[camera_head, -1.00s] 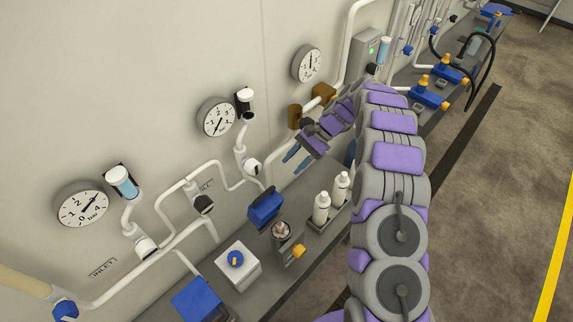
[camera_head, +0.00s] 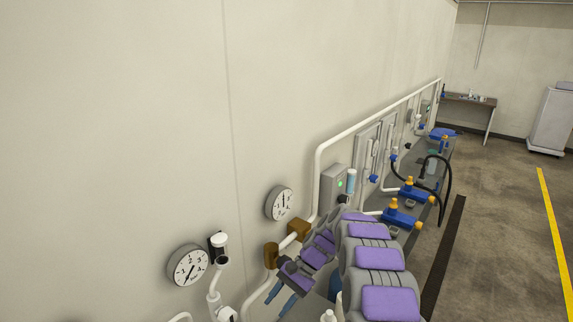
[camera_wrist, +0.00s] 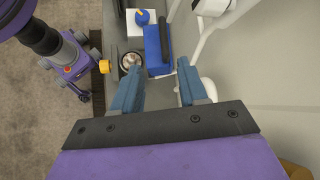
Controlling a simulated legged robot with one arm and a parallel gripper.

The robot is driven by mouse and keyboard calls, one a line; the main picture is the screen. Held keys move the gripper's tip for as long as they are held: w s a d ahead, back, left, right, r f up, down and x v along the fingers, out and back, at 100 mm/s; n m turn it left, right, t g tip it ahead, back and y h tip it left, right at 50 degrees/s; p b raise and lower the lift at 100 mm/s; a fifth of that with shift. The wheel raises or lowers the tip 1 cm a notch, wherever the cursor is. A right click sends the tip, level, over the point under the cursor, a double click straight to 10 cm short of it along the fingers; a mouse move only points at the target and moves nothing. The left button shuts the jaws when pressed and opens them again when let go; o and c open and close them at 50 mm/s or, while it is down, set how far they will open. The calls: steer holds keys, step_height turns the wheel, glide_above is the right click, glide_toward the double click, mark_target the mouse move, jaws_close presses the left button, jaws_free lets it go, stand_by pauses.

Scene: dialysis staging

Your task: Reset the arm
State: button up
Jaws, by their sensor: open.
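My arm, grey with purple pads, reaches forward and folds back toward the wall in the head view. My gripper (camera_wrist: 160,88) is open and empty in the wrist view, its two blue fingers apart. It points down over the grey bench (camera_wrist: 111,45) with pipes close by on the right. In the head view only part of the blue fingers shows, low beside the wall pipe. A blue block with a dark handle (camera_wrist: 154,50) and a round metal fitting (camera_wrist: 129,62) lie beyond the fingertips.
Pressure gauges (camera_head: 188,265) (camera_head: 279,203) and white pipes (camera_head: 318,165) line the wall. Blue and yellow valve units (camera_head: 400,217) and a black hose (camera_head: 447,172) sit along the bench. Open floor (camera_head: 500,240) lies to the right, with a yellow line (camera_head: 556,235). A far table (camera_head: 468,100) stands behind.

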steer(key=s+d+r+n+t+h+b, duration=0.1)
steer(key=s+d+r+h+b, duration=0.2)
steer(key=s, duration=0.6)
steer(key=s+d+n+t+b, duration=0.15)
steer(key=s+d+b, duration=0.25)
steer(key=s, duration=0.5)
steer(key=s+d+r+n+h+b, duration=0.2)
steer(key=s+d+b, duration=0.15)
steer(key=s, duration=0.55)
steer(key=s+d+f+h+b, duration=0.1)
steer(key=s+d+f+b, duration=0.1)
steer(key=s, duration=0.4)
steer(key=s+d+f+n+t+h+b, duration=0.1)
steer(key=s+d+f, duration=0.2)
steer(key=s, duration=0.3)
steer(key=shift+s+d+b, duration=0.35)
steer(key=shift+d+b, duration=0.05)
steer(key=shift+d, duration=0.05)
steer(key=shift+f, duration=0.1)
